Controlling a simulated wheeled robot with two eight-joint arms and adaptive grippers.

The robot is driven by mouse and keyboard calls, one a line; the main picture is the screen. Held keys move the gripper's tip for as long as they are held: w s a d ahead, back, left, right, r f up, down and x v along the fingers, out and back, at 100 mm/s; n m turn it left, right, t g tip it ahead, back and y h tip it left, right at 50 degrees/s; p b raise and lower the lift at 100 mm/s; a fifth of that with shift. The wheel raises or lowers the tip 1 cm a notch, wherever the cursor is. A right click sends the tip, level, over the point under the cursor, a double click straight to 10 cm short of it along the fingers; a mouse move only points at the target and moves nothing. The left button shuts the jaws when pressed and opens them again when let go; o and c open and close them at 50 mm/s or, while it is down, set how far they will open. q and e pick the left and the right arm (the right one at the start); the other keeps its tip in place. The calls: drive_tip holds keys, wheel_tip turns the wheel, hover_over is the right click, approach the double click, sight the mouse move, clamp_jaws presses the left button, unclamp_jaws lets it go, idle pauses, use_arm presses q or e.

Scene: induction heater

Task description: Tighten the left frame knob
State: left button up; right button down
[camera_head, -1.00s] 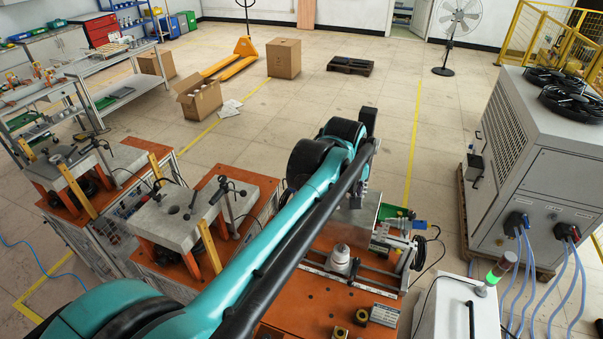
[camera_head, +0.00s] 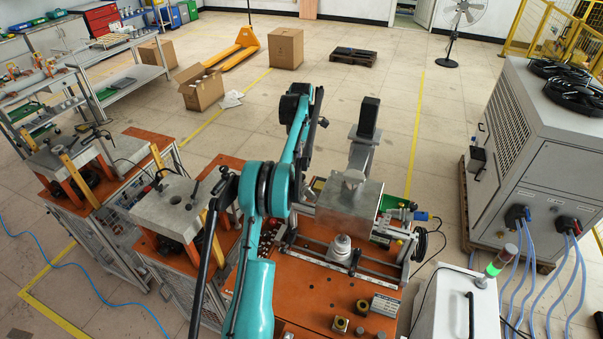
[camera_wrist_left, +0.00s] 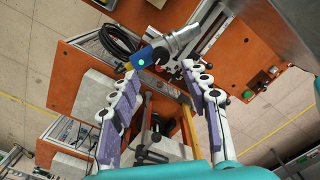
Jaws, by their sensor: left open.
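My left gripper (camera_wrist_left: 163,108) is open and empty in the left wrist view, its two purple-padded fingers spread wide. A yellow bar, an orange frame leg and a dark T-shaped handle (camera_wrist_left: 151,150) show between and below the fingers. In the head view my left arm rises at the centre, and its fingers cannot be made out. Dark clamp handles stand on the middle frame (camera_head: 168,212), one at its left corner (camera_head: 161,176) and one near my arm (camera_head: 222,184). I cannot tell which part is the left frame knob. My right gripper is not in view.
A metal box (camera_head: 345,208) and white cylinder (camera_head: 342,247) sit on the orange machine bench (camera_head: 310,295). A similar frame (camera_head: 75,150) stands further left. A grey cooling unit (camera_head: 545,150) with blue hoses is at the right. The floor behind is mostly open.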

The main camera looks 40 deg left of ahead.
sight(302, 175)
use_arm(q)
wheel_tip(302, 175, down, 7)
drive_tip(key=shift+d+r, duration=0.1)
idle(0.3)
clamp_jaws()
